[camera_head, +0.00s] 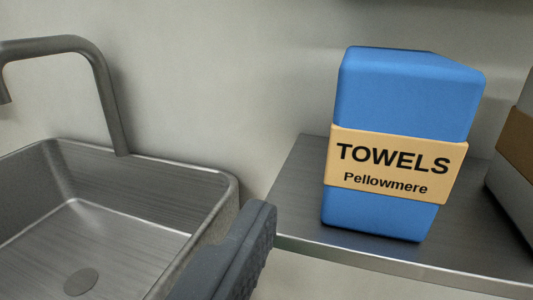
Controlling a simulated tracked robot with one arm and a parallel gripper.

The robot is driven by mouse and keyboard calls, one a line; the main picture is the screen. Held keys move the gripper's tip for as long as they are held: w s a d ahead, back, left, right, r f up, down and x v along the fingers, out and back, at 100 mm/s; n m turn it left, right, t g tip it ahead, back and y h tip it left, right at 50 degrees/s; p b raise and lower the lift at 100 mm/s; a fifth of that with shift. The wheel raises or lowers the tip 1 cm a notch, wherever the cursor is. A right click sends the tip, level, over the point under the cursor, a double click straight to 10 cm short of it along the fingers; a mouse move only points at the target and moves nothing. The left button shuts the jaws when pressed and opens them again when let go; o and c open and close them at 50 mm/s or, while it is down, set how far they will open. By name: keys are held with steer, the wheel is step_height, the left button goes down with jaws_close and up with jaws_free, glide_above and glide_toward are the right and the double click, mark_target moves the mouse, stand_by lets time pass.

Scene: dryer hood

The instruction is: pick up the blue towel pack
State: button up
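The blue towel pack (405,100) stands upright on a metal shelf (300,205) at the right. A tan band reading "TOWELS Pellowmere" wraps its middle. The pack looks slightly tilted in the picture, as does the whole view. My gripper (243,248) shows only as a dark grey finger shape with a ridged side at the bottom, left of the pack and apart from it. I cannot make out a separate second finger. Nothing is seen held.
A metal sink (130,225) with a drain fills the lower left, and a curved faucet (108,95) rises behind it. A grey pack with a brown band (518,140) stands close right of the blue pack, cut off by the frame. A plain wall (230,70) lies behind.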

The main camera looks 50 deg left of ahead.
mark_target(381, 165)
steer(key=p+x, duration=0.2)
steer(key=x, duration=0.2)
steer(key=p+x, duration=0.2)
steer(key=x, duration=0.1)
steer(key=shift+w+a+f, duration=0.1)
steer(key=shift+a+f, duration=0.05)
steer(key=shift+a, duration=0.4)
steer(key=shift+b+x, duration=0.35)
steer(key=shift+x, duration=2.7)
steer(key=shift+d, duration=0.15)
steer(key=shift+f, duration=0.1)
steer(key=c, duration=1.2)
